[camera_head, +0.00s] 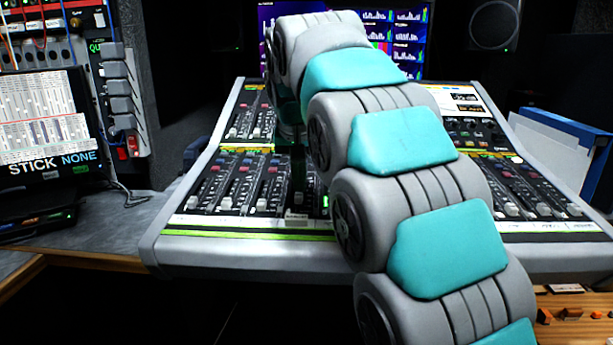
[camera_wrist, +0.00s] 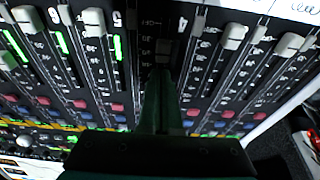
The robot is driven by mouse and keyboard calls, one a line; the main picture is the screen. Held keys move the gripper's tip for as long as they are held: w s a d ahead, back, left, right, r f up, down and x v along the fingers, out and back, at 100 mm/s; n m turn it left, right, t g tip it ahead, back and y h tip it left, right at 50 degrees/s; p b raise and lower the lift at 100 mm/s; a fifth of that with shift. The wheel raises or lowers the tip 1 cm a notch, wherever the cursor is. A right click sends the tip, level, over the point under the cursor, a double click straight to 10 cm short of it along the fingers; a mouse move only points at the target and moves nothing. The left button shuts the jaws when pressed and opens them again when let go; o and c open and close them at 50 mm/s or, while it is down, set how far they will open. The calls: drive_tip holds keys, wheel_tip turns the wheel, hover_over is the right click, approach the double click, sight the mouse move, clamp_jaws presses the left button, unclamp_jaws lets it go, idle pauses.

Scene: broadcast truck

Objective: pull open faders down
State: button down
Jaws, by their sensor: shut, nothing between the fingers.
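The mixing console (camera_head: 255,247) fills the middle of the head view, with rows of fader slots and pale caps. Several fader caps on the left bank, such as this fader cap (camera_head: 225,203), sit near the front ends of their slots. My gripper (camera_wrist: 162,72) is shut and empty, pointing down at the panel. My arm hides the console's centre.
A monitor (camera_head: 410,40) stands behind the console. A laptop-like screen (camera_head: 45,115) reading "STICK NONE" and a patch rack (camera_head: 120,90) are at left. A blue binder (camera_head: 565,135) is at right. Small orange-topped pieces (camera_head: 570,312) lie front right.

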sight(298, 197)
drive_tip(key=shift+s, duration=0.25)
drive_tip(key=shift+s+a+f+b, duration=0.1)
drive_tip(key=shift+s+f+b, duration=0.15)
drive_tip(key=shift+s, duration=0.6)
drive_tip(key=shift+s+f+b, duration=0.1)
drive_tip(key=shift+s+b, duration=0.2)
drive_tip(key=shift+s, duration=0.5)
